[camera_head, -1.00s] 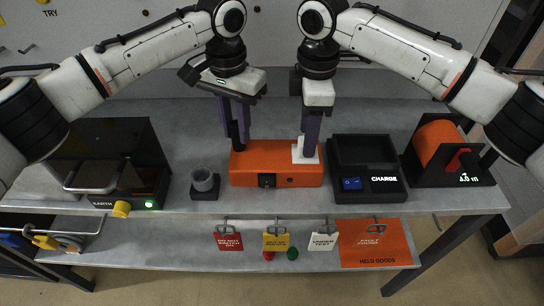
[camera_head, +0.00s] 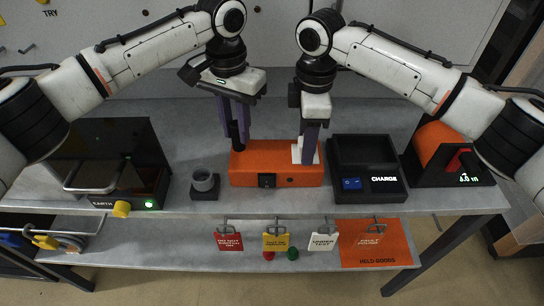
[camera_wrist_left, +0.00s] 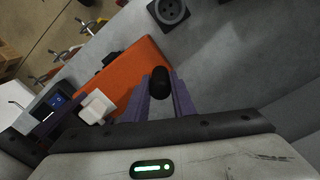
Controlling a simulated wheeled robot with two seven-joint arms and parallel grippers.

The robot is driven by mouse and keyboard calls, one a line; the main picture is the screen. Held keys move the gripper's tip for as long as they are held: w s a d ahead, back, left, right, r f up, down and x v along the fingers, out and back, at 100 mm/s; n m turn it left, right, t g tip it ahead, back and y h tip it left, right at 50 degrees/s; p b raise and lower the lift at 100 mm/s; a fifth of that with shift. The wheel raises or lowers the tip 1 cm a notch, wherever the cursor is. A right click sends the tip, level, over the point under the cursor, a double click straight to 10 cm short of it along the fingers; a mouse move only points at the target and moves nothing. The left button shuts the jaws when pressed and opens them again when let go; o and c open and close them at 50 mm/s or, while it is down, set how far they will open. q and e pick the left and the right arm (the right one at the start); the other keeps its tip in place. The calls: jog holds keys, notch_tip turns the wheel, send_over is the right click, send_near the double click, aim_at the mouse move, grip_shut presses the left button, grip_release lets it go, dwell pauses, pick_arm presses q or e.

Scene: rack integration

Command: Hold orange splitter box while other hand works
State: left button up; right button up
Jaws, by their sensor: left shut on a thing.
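The orange splitter box (camera_head: 275,163) sits on the grey bench with a black switch on its front. My left gripper (camera_head: 237,138) is at the box's left end, shut on a black upright post (camera_wrist_left: 160,83) that stands between its purple fingers. The orange box (camera_wrist_left: 135,75) also shows in the left wrist view. A white block (camera_head: 296,154) is at the box's right end; it shows as a white cap in the left wrist view (camera_wrist_left: 97,106). My right gripper (camera_head: 309,158) is down at this block, partly covering it. Its finger gap is not clear.
The EARTH unit (camera_head: 118,170) is at left. Tags hang below the front edge.

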dwell(0.6)
grip_shut()
jog(key=shift+r, duration=3)
jog(key=shift+s, duration=0.1)
jog(key=s+a+f, duration=0.2)
jog(key=s+f, duration=0.1)
jog(key=s, duration=0.6)
send_over(297, 201)
notch_tip(297, 201, down, 5)
jog(key=shift+s+r, duration=0.1)
jog(key=shift+r, duration=0.1)
jog(key=shift+f, duration=0.95)
jog(key=shift+f, duration=1.45)
